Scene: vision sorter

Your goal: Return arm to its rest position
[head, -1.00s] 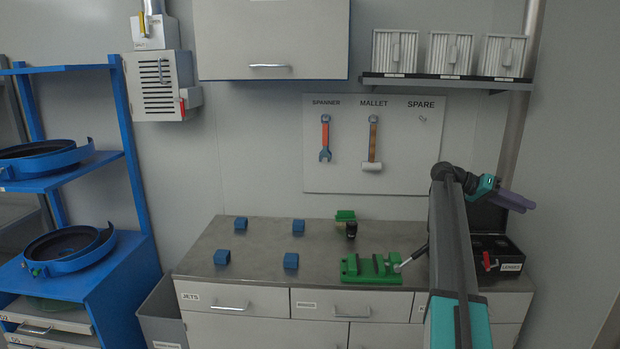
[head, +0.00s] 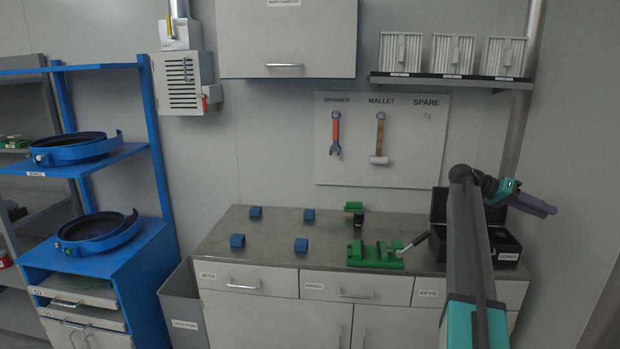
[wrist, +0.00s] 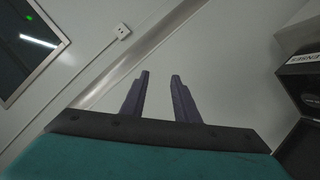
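My gripper (wrist: 158,98) shows in the wrist view with its two dark purple fingers apart and only bare wall between and beyond them. In the head view my gripper (head: 535,206) is at the end of my raised, folded arm at the right, pointing right. It is above the level of the counter, in front of the wall, and I see nothing in it. My arm hides part of the counter's right end.
The counter (head: 330,243) holds several blue blocks (head: 301,245), a green vise (head: 375,255) and a black open case (head: 504,244). A blue rack (head: 163,150) stands left, with a grey bin (head: 184,305) beside it. A pipe (head: 518,120) runs up the wall near my gripper.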

